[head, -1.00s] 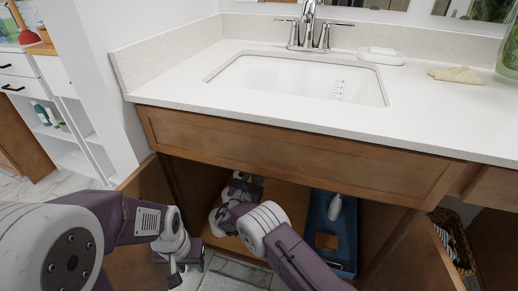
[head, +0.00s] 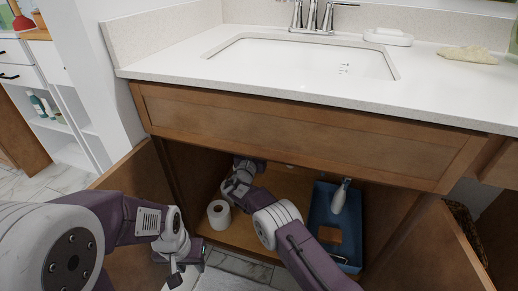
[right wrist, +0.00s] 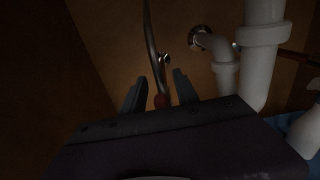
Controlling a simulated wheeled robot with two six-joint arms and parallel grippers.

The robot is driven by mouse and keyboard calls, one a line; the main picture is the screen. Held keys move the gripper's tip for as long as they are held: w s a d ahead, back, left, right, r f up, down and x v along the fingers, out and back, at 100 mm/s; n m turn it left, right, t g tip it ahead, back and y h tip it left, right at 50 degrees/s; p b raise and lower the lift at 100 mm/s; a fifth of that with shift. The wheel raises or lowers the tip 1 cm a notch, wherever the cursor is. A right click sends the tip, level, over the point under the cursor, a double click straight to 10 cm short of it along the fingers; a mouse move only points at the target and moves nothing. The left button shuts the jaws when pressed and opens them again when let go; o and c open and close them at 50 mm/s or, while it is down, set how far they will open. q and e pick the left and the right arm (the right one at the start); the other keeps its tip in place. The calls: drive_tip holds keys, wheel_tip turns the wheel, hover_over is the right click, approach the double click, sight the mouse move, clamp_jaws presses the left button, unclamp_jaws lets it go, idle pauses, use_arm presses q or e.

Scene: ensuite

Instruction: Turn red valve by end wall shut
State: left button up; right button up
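In the right wrist view a small dark red thing (right wrist: 161,101), seemingly the red valve, shows low between my right fingers, under a thin grey hose (right wrist: 151,40). Much of it is hidden by the gripper body, and the light is dim. My right gripper (right wrist: 160,92) is open, one finger on each side of the red part with gaps visible. I cannot tell whether they touch it. In the head view my right arm reaches into the open cabinet, and its gripper is in shadow under the counter. My left gripper (head: 179,270) hangs low before the cabinet; its fingers are unclear.
White drain pipes (right wrist: 262,60) stand right of my right gripper. A toilet roll (head: 219,214) and a blue tray (head: 323,206) holding a white bottle (head: 340,196) are in the cabinet. The counter (head: 270,83) with a sink overhangs it. Open doors (head: 420,262) flank it.

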drive_tip(key=shift+c, duration=0.3)
clamp_jaws()
